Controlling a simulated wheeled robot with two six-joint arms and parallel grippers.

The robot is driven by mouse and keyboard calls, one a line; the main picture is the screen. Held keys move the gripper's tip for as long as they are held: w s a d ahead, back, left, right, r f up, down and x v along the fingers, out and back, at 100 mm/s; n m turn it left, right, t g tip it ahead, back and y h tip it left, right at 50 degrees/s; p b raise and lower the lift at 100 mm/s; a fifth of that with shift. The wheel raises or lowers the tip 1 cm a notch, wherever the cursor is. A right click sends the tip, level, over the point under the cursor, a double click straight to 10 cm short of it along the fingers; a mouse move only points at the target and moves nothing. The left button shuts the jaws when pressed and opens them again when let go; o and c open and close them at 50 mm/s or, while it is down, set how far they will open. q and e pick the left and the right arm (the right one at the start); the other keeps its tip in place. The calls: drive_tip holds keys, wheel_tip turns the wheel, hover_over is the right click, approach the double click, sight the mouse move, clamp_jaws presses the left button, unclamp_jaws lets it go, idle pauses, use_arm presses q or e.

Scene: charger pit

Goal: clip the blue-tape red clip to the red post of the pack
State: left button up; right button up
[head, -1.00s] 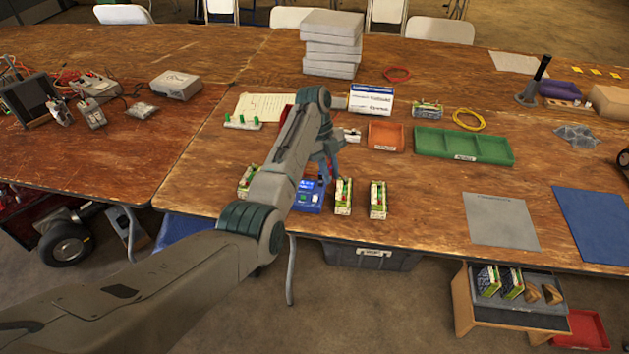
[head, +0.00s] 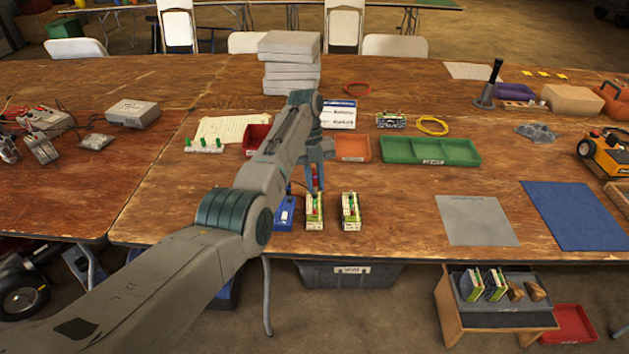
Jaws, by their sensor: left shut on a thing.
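My left gripper (head: 316,183) points down over the front part of the table, shut on a small red clip (head: 315,172). Blue tape on it cannot be made out at this size. Directly below stands a green-and-white pack (head: 314,218) with small posts on top. The clip is close above or at its top; whether they touch cannot be told. A second similar pack (head: 351,212) stands to the right. The blue charger (head: 284,216) is to the left, partly behind my arm. My right gripper is out of view.
Behind are an orange tray (head: 352,148), a green tray (head: 430,151) and a red bin (head: 256,137). A grey mat (head: 477,221) and blue mat (head: 573,215) lie to the right. The table's front edge is just before the packs.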

use_arm(q)
drive_tip(key=shift+f, duration=0.1)
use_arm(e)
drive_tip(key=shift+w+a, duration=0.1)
use_arm(q)
drive_tip(key=shift+f+b, duration=0.3)
drive_tip(key=shift+f, duration=0.15)
drive_tip(key=shift+f+b, duration=0.45)
drive_tip(key=shift+f, duration=0.45)
drive_tip(key=shift+f+b, duration=0.45)
drive_tip(key=shift+f, duration=0.2)
drive_tip(key=shift+f+b, duration=0.35)
drive_tip(key=shift+f, duration=0.2)
drive_tip(key=shift+f+b, duration=0.3)
drive_tip(key=shift+f, duration=0.6)
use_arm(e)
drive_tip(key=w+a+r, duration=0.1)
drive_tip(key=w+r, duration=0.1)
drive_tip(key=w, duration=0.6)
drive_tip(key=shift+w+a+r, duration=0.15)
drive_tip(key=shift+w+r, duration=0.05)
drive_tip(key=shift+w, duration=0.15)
